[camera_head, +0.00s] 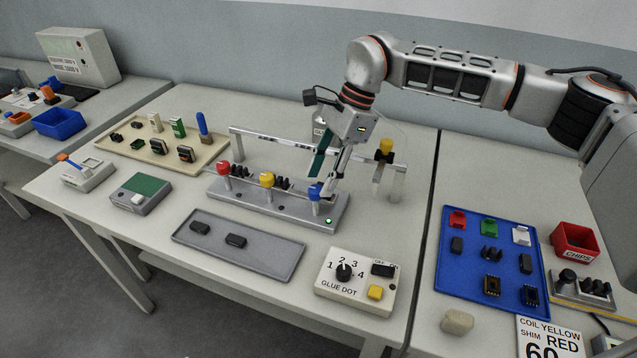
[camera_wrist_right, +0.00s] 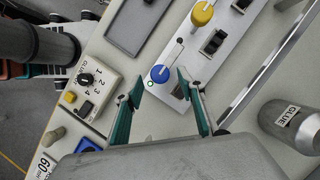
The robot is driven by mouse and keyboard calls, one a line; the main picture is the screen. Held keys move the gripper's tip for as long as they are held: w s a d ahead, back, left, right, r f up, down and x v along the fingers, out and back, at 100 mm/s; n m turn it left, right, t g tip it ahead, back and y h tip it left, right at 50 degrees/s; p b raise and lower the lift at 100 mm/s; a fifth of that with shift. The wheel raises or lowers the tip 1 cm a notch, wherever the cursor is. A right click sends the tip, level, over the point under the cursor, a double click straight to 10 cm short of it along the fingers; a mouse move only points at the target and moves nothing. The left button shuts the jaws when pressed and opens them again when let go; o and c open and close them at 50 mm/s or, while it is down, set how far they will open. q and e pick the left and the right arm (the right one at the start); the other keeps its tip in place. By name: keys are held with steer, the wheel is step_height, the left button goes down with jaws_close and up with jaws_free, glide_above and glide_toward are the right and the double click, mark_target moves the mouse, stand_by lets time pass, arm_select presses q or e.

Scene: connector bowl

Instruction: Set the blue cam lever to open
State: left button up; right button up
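The blue cam lever (camera_head: 314,192) is at the right end of a grey fixture (camera_head: 260,205). Its round blue knob also shows in the right wrist view (camera_wrist_right: 160,74), with a pale stem running up and right from it. A green light is lit on the fixture beside it. My right gripper (camera_head: 326,182) is just above this lever. In the right wrist view its teal fingers (camera_wrist_right: 160,78) are spread, one on each side of the knob; I cannot tell whether either touches it. Lever position marks are not readable. My left gripper is not in view.
A yellow lever (camera_head: 267,180) and a red lever (camera_head: 223,168) stand on the same fixture. A metal rail (camera_head: 290,143) runs behind it. A glue can (camera_wrist_right: 292,124) stands near the gripper. A grey tray (camera_head: 278,266) and glue dot box (camera_head: 334,291) lie in front.

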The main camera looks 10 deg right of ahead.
steer(key=v, duration=0.9)
steer(key=shift+r, duration=0.15)
